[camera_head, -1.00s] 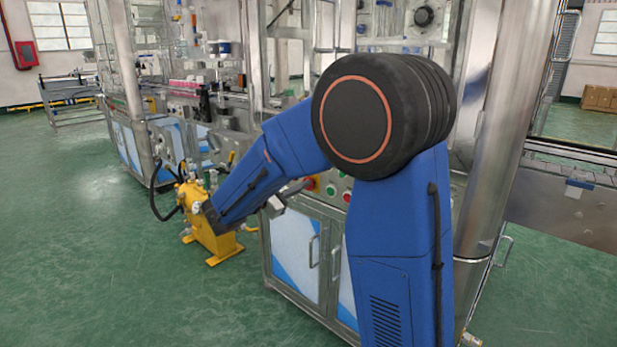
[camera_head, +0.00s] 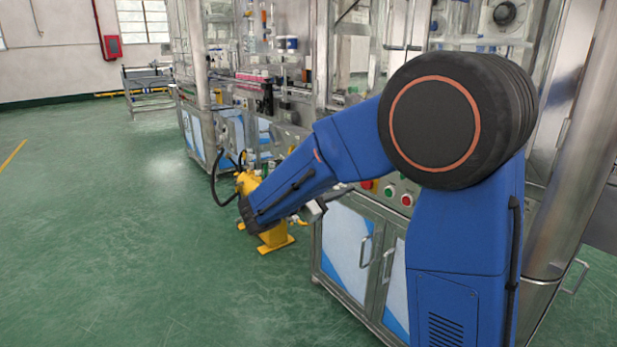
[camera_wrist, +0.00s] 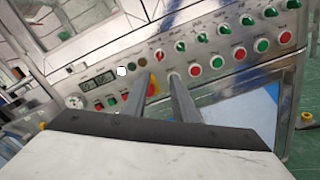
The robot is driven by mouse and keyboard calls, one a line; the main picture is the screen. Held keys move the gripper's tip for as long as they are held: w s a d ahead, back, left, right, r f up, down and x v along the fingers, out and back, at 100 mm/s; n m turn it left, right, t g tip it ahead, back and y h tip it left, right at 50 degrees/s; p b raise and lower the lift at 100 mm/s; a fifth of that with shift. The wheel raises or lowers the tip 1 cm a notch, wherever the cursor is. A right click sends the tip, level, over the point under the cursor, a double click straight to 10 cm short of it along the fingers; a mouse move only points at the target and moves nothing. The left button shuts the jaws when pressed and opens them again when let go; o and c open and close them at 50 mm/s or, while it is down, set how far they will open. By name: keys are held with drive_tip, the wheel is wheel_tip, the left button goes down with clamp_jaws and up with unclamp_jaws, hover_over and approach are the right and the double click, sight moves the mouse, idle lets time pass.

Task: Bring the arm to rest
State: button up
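My blue arm (camera_head: 465,235) rises at the right of the head view, bends at a large black joint (camera_head: 433,125), and its forward link (camera_head: 295,185) slopes down to the left. My gripper (camera_wrist: 161,76) shows in the wrist view as two grey fingers with a narrow gap between them and nothing held. The fingers point towards a steel control panel (camera_wrist: 215,50) with rows of red and green buttons. In the head view the gripper is mostly hidden behind the forward link. I cannot tell whether the fingertips touch the panel.
A steel machine with blue-and-white cabinet doors (camera_head: 347,250) stands close behind my arm. A yellow pump-like unit (camera_head: 272,238) sits on the floor behind the forward link. Green floor (camera_head: 130,240) is clear at the left. A red wall box (camera_head: 112,46) hangs far back.

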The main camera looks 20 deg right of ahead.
drive_tip(key=shift+d, duration=0.1)
drive_tip(key=s+d+f+m+g+y, duration=0.2)
drive_tip(key=s+d+m+y, duration=0.1)
drive_tip(key=s, duration=0.4)
drive_tip(key=s+d+f+m+g+y, duration=0.1)
drive_tip(key=s+d+f+m+y, duration=0.1)
drive_tip(key=s, duration=0.5)
drive_tip(key=s+d+f+m+g+y, duration=0.2)
drive_tip(key=s+d+f+m+y, duration=0.1)
drive_tip(key=s, duration=0.4)
drive_tip(key=s+a+f+m+t+y, duration=0.3)
drive_tip(key=s+a+m+y, duration=0.4)
drive_tip(key=s, duration=0.5)
drive_tip(key=a+f+y, duration=0.1)
drive_tip(key=a+y, duration=0.1)
drive_tip(key=a, duration=0.1)
drive_tip(key=shift+s+a+m+t, duration=0.2)
drive_tip(key=shift+s+m+t, duration=0.1)
drive_tip(key=shift+s+m, duration=0.1)
